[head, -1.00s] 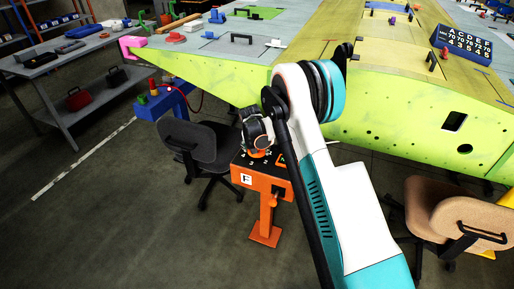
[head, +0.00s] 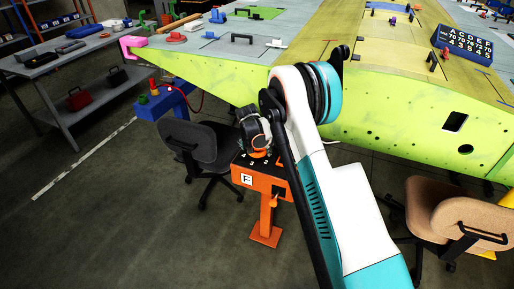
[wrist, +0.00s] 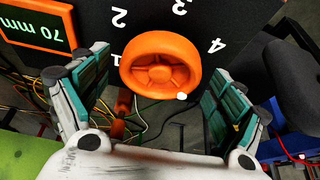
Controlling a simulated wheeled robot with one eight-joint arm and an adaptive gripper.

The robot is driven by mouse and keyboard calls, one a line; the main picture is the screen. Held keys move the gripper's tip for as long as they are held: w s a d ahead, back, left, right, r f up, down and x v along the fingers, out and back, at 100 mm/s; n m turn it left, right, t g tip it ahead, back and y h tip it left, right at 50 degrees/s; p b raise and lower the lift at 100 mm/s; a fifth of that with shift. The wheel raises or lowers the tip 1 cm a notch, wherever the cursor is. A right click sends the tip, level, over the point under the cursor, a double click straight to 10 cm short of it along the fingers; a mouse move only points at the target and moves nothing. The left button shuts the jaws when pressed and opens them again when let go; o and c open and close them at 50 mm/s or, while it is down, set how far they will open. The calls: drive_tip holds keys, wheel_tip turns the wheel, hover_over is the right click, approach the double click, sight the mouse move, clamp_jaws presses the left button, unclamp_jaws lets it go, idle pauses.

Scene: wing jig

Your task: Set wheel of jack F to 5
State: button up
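Jack F (head: 262,185) is an orange stand with a white F plate, left of my arm in the head view. Its orange wheel (wrist: 160,65) fills the middle of the wrist view, on a black panel with white digits 1, 2, 3 and 4 showing around it. A white dot (wrist: 181,96) shows at the wheel's near rim, past the 4; no digit 5 is visible there. A green display (wrist: 36,24) reads 70 mm. My gripper (wrist: 160,74) is open, one finger either side of the wheel, with gaps visible. In the head view my gripper (head: 255,130) is above the jack.
A dark office chair (head: 200,145) stands close left of the jack. A tan chair (head: 455,215) stands at the right. The green wing (head: 400,105) is behind my arm. A number board (head: 462,42) stands on it. Floor at the front left is clear.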

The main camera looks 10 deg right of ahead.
drive_tip(key=shift+r, duration=0.1)
drive_tip(key=v, duration=1.1)
drive_tip(key=shift+s+r, duration=0.25)
drive_tip(key=shift+r, duration=0.1)
drive_tip(key=shift+a, duration=0.15)
